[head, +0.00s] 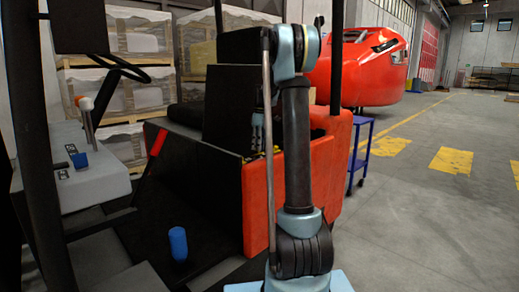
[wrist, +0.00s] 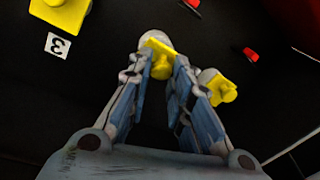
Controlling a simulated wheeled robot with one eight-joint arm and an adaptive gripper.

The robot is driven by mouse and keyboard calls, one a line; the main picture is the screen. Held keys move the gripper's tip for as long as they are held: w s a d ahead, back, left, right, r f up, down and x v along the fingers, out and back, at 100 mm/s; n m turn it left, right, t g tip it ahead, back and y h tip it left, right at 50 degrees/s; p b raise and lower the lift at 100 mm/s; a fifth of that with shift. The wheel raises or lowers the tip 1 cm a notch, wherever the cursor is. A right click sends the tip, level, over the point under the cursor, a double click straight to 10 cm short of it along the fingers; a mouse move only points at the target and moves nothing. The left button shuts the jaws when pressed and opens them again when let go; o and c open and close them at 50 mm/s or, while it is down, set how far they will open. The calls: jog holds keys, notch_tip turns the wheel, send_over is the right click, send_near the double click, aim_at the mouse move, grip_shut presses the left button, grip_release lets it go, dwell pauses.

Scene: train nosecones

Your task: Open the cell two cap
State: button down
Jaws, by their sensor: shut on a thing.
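In the wrist view my gripper (wrist: 160,72) has its two fingers closed around a yellow cap (wrist: 160,48) that sits on a round grey neck. No number label shows beside this cap, so I cannot tell its cell from a label. A second yellow cap (wrist: 221,88) is close to the right finger. A third yellow cap (wrist: 60,12) is at the top left, next to a white label (wrist: 58,45) with a 3.
A red vehicle body (head: 325,170) surrounds the dark compartment. A dark upright post stands close behind my arm. Red pieces (wrist: 251,54) lie on the black surface at the right in the wrist view. A blue cart (head: 360,150) stands behind, with open floor at the right.

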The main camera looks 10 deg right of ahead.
jog(key=shift+w+d, duration=0.1)
jog(key=shift+w, duration=0.05)
jog(key=c, duration=1.5)
grip_release()
jog(key=shift+o, duration=0.2)
jog(key=shift+r, duration=0.3)
notch_tip(320, 180, up, 11)
jog(key=w+d, duration=0.1)
jog(key=shift+w, duration=0.2)
jog(key=shift+r, duration=0.1)
